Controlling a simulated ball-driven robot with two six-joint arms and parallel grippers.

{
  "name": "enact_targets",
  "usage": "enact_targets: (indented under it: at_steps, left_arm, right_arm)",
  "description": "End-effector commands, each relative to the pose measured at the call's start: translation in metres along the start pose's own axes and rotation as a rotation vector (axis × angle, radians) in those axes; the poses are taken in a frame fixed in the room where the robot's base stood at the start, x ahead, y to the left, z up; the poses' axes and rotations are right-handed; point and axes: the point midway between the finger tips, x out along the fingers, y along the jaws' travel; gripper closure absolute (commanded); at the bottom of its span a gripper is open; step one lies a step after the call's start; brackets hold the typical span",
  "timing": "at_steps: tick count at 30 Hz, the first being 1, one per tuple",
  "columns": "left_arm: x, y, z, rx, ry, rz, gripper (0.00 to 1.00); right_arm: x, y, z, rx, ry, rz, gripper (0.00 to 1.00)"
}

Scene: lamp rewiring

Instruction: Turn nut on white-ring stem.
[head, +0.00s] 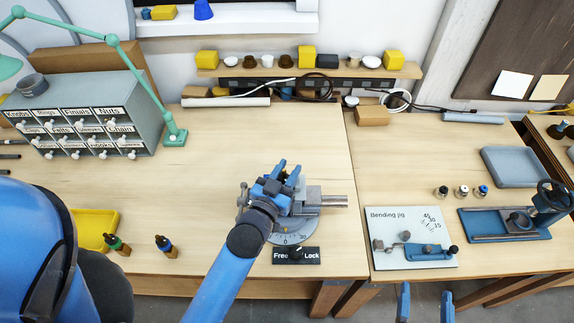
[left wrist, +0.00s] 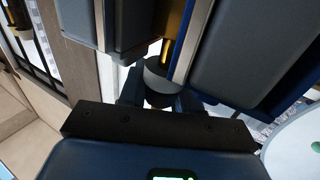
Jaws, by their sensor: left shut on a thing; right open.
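My left gripper (head: 283,174) is over the swivel vise (head: 312,199) on the middle bench, and its arm hides part of the vise. In the left wrist view my left gripper (left wrist: 160,100) is shut on a short grey and dark round piece (left wrist: 159,76), which looks like the nut. A brass-coloured stem (left wrist: 174,38) rises from it between the vise jaws (left wrist: 239,45). I cannot make out a white ring on this stem. My right gripper (head: 425,303) is open and empty at the bottom edge, in front of the right bench.
A Free/Lock plate (head: 309,256) is at the vise's front. The bending jig (head: 413,238), several small ringed pieces (head: 461,192) and a blue press (head: 507,222) stand to the right. A drawer cabinet (head: 90,115) and green lamp (head: 175,137) stand left.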

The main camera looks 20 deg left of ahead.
Motion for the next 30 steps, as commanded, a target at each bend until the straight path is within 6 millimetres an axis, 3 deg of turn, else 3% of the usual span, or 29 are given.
enact_targets:
  at_steps: [12, 13, 17, 30]
  left_arm:
    - [-0.0003, -0.0001, 0.0, -0.003, 0.002, 0.002, 0.98]
    - [-0.0003, -0.0001, -0.0001, -0.003, 0.002, 0.002, 0.66]
    - [-0.0002, -0.0002, -0.0003, -0.003, 0.002, 0.001, 0.46]
    - [-0.0066, -0.0004, 0.0012, -0.001, 0.002, 0.001, 0.46]
  right_arm:
    - [0.0, 0.0, -0.0013, 0.0, 0.0, 0.0, 0.2]
    - [0.0, 0.0, -0.0013, 0.0, 0.0, 0.0, 0.2]
    - [0.0, 0.0, -0.0014, 0.0, 0.0, 0.0, 0.2]
    - [0.0, 0.0, 0.0022, 0.0, 0.0, 0.0, 0.2]
